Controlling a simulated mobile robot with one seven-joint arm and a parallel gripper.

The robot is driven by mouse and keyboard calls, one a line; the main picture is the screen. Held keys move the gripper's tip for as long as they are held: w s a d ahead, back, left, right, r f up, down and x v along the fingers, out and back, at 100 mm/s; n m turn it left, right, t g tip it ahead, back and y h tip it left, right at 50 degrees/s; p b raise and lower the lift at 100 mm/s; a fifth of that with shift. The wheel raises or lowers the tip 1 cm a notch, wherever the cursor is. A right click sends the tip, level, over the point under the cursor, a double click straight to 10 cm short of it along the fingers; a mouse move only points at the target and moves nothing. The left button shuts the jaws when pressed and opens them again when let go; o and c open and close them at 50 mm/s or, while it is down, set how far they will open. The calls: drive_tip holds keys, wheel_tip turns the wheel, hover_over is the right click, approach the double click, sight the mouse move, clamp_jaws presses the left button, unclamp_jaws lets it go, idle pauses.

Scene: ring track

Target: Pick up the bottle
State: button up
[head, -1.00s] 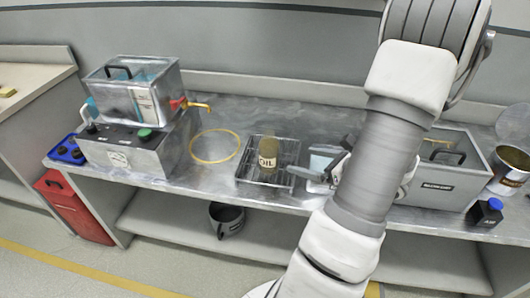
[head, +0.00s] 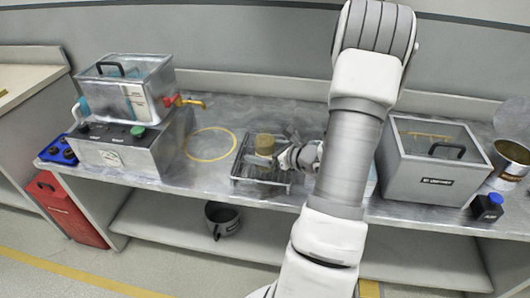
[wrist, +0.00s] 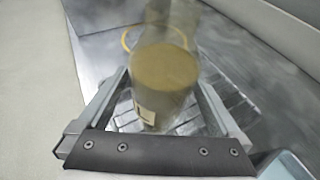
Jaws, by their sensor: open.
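The bottle (head: 266,148) stands upright in a wire rack (head: 240,175) on the metal bench; in the head view my gripper covers part of it. In the wrist view the bottle (wrist: 163,82) is clear with brownish oil inside and a pale label low on its side. My gripper (head: 272,160) is at the bottle from the right. In the wrist view my gripper (wrist: 165,85) is open, with one finger on each side of the bottle. I cannot tell whether either finger touches it.
A yellow ring (head: 212,144) marks the bench left of the rack. A machine with a clear tank (head: 125,90) and tap stands further left. A grey lidded box (head: 430,165), an open can (head: 511,163) and a small blue-capped bottle (head: 487,207) stand at right. A dark pot (head: 222,220) sits on the lower shelf.

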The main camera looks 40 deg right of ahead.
drive_tip(key=shift+x, duration=1.05)
drive_tip(key=c, duration=1.4)
clamp_jaws()
drive_tip(key=shift+r, duration=0.15)
